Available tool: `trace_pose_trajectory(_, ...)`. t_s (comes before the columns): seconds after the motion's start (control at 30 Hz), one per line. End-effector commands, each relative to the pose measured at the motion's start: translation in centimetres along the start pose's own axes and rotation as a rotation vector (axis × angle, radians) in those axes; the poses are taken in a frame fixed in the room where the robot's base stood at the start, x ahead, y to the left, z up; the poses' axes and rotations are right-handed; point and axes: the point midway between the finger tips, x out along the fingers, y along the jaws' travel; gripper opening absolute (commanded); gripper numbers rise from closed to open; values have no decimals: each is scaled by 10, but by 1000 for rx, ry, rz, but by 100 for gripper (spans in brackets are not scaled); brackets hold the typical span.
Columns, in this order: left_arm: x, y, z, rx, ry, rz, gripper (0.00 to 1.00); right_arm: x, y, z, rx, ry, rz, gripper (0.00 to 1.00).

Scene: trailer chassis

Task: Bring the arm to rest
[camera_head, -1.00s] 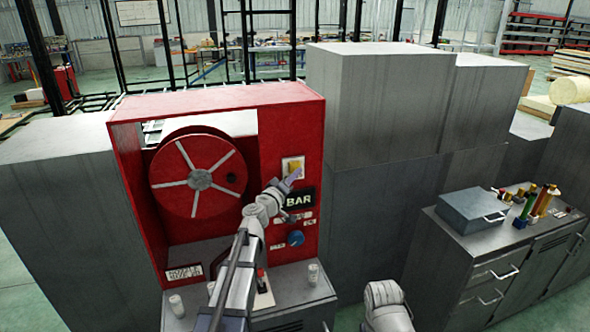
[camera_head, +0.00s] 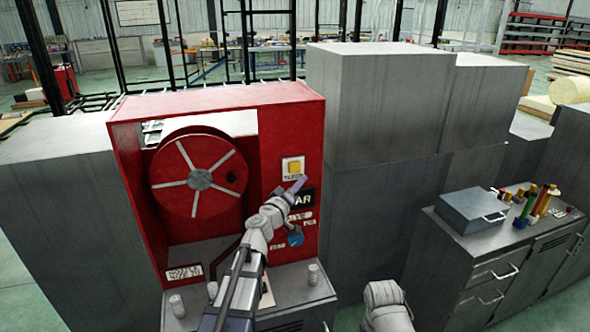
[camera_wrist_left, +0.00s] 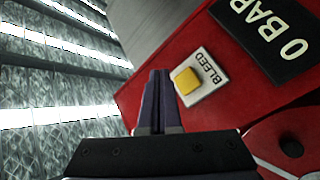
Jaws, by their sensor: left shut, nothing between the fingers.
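My left gripper (camera_head: 298,184) is shut and empty in front of the red panel, just below the yellow button (camera_head: 294,167). In the left wrist view its closed fingers (camera_wrist_left: 157,80) point up beside the yellow button (camera_wrist_left: 187,81) on its white plate marked BLEED. I cannot tell the exact gap between the fingertips and the panel. My left arm (camera_head: 245,265) reaches up from the bottom of the head view. Part of my right arm (camera_head: 386,303) shows at the bottom, but its gripper is out of view.
The red housing (camera_head: 290,110) holds a red reel (camera_head: 198,175). A black display (camera_head: 304,199), partly covered by my gripper, reads 0 BAR in the wrist view. A blue knob (camera_head: 295,236) sits below. Several small pale cylinders stand on the ledge. Grey cabinets (camera_head: 385,120) stand right.

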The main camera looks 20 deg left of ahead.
Motion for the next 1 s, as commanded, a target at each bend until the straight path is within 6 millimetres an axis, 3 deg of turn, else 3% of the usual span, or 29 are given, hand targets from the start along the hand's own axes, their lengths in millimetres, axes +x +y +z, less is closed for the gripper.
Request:
trace_pose_trajectory(0.3,0,1,3,2,-6,3,0,1,0,0,0,0,0,50)
trace_pose_trajectory(0.37,-1,3,14,13,-30,14,0,5,0,0,0,0,0,50)
trace_pose_trajectory(0.43,-3,10,40,37,-88,40,0,12,-1,-1,0,0,0,50)
trace_pose_trajectory(0.57,-15,26,121,114,-288,104,0,33,-3,-2,-2,0,0,50)
trace_pose_trajectory(0.7,-47,32,220,209,-561,140,0,55,-5,-4,-3,1,1,50)
trace_pose_trajectory(0.77,-66,29,260,250,-683,137,0,65,-6,-4,-3,1,1,50)
trace_pose_trajectory(0.9,-121,6,344,357,-971,79,0,88,-8,-6,-5,1,2,50)
trace_pose_trajectory(1.0,-170,-21,392,447,-1178,-16,0,106,-10,-7,-6,1,2,50)
